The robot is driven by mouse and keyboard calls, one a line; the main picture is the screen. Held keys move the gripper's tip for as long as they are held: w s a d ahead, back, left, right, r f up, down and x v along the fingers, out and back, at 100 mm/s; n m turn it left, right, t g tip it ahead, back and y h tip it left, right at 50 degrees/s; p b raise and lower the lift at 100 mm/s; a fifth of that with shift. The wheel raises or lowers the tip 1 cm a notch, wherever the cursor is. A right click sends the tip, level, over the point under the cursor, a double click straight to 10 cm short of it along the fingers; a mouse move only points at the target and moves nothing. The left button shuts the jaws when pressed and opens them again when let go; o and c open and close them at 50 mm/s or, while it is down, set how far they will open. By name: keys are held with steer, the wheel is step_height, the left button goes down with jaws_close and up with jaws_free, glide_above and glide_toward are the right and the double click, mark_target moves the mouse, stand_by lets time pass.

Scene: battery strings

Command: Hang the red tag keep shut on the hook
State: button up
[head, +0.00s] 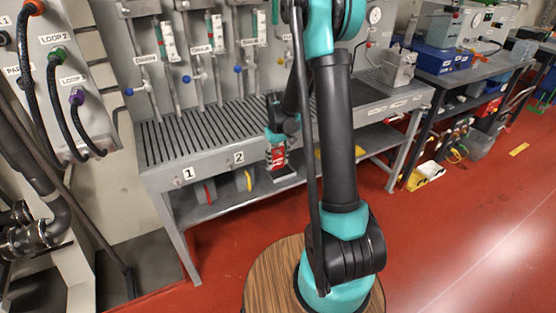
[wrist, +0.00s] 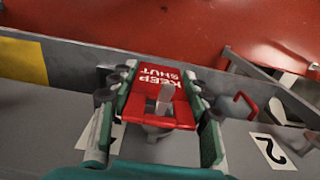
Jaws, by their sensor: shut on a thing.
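The red tag (wrist: 150,76), lettered KEEP SHUT, is between the two green-edged fingers of my gripper (wrist: 160,92) in the wrist view. Its lettering appears upside down there. In the head view my gripper (head: 277,144) points down at the front edge of the bench, right of the number 2 label (head: 239,158), with the red tag (head: 278,158) at its tip. A short grey prong (wrist: 165,98) shows against the tag in the wrist view. I cannot tell whether it is the hook or whether it passes through the tag.
The slatted grey bench (head: 162,150) has number labels along its front; the 2 also shows in the wrist view (wrist: 271,150). A red piece (head: 210,191) and a yellow piece (head: 249,180) are below its edge. Valves and pipes stand behind.

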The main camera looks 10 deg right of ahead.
steer(key=o, duration=1)
steer(key=shift+r, duration=0.1)
step_height(320, 180, up, 11)
steer(key=shift+r, duration=0.3)
steer(key=shift+s+d+r, duration=0.1)
steer(key=shift+s, duration=0.15)
steer(key=s+d+f+m+t, duration=0.1)
steer(key=s+d+f+t, duration=0.1)
steer(key=s, duration=0.9)
steer(key=s+d+f+m+t, duration=0.2)
steer(key=s, duration=1)
steer(key=shift+d+f+m, duration=0.2)
steer(key=shift+f+m, duration=0.05)
steer(key=shift+m, duration=0.05)
